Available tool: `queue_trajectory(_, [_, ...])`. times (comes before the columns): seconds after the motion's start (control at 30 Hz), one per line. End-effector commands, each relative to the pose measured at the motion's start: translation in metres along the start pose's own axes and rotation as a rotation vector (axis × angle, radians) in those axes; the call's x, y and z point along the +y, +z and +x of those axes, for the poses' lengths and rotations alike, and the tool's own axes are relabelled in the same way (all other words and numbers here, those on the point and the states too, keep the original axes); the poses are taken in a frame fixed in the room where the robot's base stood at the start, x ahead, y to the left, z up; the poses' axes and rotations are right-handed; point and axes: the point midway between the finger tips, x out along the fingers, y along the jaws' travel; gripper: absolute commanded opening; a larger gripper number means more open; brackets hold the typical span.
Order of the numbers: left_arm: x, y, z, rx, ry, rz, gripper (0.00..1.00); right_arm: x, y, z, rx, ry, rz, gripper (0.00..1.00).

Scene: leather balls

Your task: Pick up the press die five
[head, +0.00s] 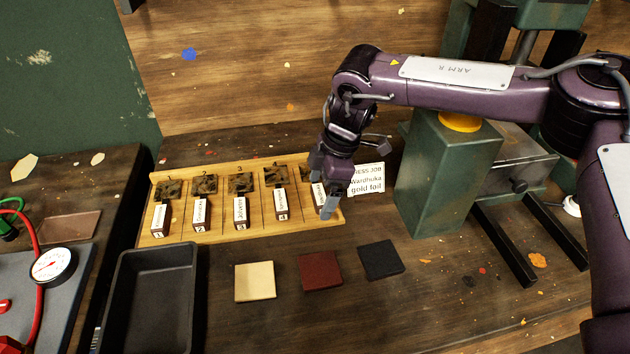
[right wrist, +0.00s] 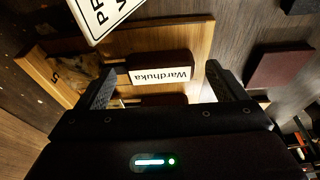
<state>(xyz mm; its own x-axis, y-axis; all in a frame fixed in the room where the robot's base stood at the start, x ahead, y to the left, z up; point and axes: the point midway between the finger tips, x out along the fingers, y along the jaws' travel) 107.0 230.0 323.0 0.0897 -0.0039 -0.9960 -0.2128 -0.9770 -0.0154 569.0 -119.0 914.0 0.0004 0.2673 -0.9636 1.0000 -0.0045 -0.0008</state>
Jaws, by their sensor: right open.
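Press die five (head: 319,196) is a dark block with a white label in the rightmost slot of the light wooden rack (head: 240,236). In the head view my right gripper (head: 325,188) is over that slot and partly hides the die. In the right wrist view the die (right wrist: 160,75) carries the label "Wardhuka" and shows between the open fingers of my right gripper (right wrist: 166,84). A "5" is marked on the rack near it. I cannot tell how far the fingertips are above the die. My left gripper is not in view.
Dies one to four stand left in the rack. A white job card (head: 367,179) and the green press (head: 448,175) are to the right. In front lie cream (head: 255,282), dark red (head: 320,271) and black (head: 380,260) squares, and a black tray (head: 150,300).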

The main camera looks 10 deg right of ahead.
Motion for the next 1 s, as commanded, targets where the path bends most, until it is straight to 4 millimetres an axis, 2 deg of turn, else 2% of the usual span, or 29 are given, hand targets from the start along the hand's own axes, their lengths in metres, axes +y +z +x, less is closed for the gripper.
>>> queue_trajectory(0.2, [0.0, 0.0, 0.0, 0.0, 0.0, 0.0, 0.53, 0.0, 0.0, 0.001, 0.0, 0.0, 0.0, 0.9])
queue_trajectory(0.53, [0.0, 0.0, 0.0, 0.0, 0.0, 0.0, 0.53, 0.0, 0.0, 0.0, 0.0, 0.0, 0.0, 0.46])
queue_trajectory(0.83, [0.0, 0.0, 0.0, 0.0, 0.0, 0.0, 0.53, 0.001, -0.001, -0.002, 0.001, 0.002, -0.001, 0.45])
queue_trajectory(1.0, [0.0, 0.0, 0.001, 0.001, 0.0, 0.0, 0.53, 0.001, -0.004, -0.014, 0.002, 0.004, -0.001, 0.45])
